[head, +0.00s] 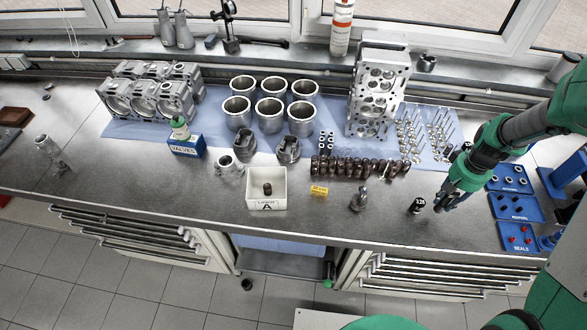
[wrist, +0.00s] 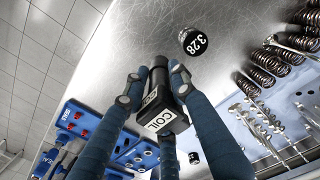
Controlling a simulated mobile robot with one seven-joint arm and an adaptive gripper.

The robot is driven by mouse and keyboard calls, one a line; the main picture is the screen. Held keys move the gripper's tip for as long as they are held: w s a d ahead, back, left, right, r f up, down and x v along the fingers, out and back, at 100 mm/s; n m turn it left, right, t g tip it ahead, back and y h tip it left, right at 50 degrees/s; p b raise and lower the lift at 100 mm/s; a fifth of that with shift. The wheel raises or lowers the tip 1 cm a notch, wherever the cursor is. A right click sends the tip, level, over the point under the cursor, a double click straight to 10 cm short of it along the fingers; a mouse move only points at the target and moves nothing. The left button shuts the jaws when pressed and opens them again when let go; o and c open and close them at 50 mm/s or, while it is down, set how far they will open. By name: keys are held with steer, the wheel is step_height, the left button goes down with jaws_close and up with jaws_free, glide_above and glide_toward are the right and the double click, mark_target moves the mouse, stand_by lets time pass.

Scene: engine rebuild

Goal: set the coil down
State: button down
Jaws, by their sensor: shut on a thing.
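The coil (wrist: 158,95) is a black block with a white label reading "COI…", seen in the wrist view between the fingers of my gripper (wrist: 153,78). The fingers are shut on it from both sides. In the head view my gripper (head: 446,197) is over the right front part of the metal bench (head: 300,222), and the coil is mostly hidden there. I cannot tell whether the coil touches the bench top. A small black cylinder marked "3.28" (head: 417,205) stands just left of my gripper; it also shows in the wrist view (wrist: 192,42).
Blue trays (head: 515,208) with small parts, one marked "SEALS", lie right of my gripper. Valves and a cylinder head (head: 376,90) are behind.

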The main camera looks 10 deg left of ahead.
steer(key=r, duration=0.5)
steer(key=shift+w+a+r, duration=0.15)
steer(key=shift+a+r, duration=0.1)
steer(key=shift+a, duration=0.05)
steer(key=w+a+n, duration=0.3)
steer(key=a+n, duration=0.2)
steer(key=a, duration=1.4)
steer(key=w+a+n, duration=0.3)
steer(key=a+n, duration=0.1)
steer(key=a, duration=1.4)
steer(key=s+a+n, duration=0.3)
steer(key=s+a, duration=0.4)
steer(key=a, duration=0.4)
steer(key=s+a+n+p, duration=0.1)
steer(key=s+a+n, duration=0.2)
steer(key=s+a, duration=0.65)
steer(key=s+a+n, duration=0.3)
steer(key=s+a, duration=0.1)
steer(key=a, duration=1)
steer(key=f, duration=0.5)
steer(key=shift+w+d+f, duration=0.1)
steer(key=shift+w+d, duration=0.1)
steer(key=shift+d, duration=0.05)
